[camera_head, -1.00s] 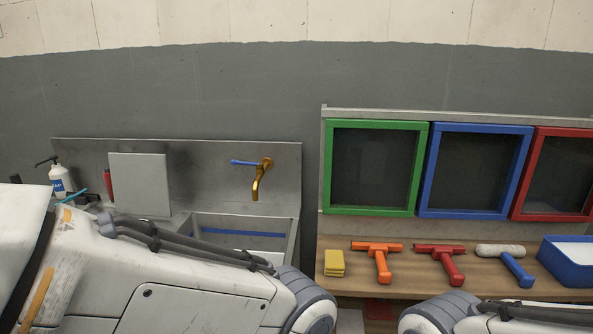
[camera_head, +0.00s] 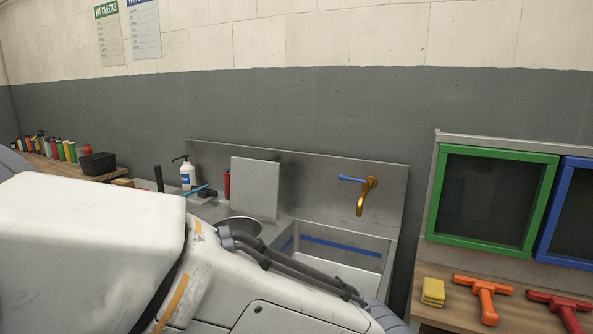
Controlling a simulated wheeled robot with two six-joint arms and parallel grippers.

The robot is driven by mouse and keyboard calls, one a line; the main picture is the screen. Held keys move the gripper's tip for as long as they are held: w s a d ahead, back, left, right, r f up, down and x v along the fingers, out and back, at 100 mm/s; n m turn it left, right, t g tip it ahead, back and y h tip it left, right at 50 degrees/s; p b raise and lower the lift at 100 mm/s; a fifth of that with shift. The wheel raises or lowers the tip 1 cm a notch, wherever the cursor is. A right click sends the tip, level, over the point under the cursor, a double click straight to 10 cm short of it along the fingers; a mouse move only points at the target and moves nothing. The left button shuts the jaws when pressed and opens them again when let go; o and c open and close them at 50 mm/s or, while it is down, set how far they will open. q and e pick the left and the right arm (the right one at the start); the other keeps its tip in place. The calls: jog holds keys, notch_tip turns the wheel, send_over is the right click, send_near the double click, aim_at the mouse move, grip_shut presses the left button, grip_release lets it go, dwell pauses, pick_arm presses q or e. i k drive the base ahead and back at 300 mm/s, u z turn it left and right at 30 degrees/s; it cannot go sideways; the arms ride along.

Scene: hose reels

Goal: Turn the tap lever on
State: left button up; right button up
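The brass tap (camera_head: 367,192) is fixed to the steel splashback above the sink (camera_head: 335,250). Its blue lever (camera_head: 351,179) points to the left, roughly level. No water shows under the spout. A large white link of my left arm crosses the lower left and covers the front of the sink. Neither gripper is in view.
A grey board (camera_head: 255,187) leans on the splashback beside a white soap bottle (camera_head: 187,175) and a round basin (camera_head: 238,226). On the right bench are a yellow sponge (camera_head: 433,292), an orange squeegee (camera_head: 485,295), a red squeegee (camera_head: 562,306) and a green-framed window (camera_head: 492,198).

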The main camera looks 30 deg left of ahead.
aim_at(366, 183)
jog(key=u, duration=0.75)
jog(key=i, duration=1.35)
jog(key=z, duration=0.2)
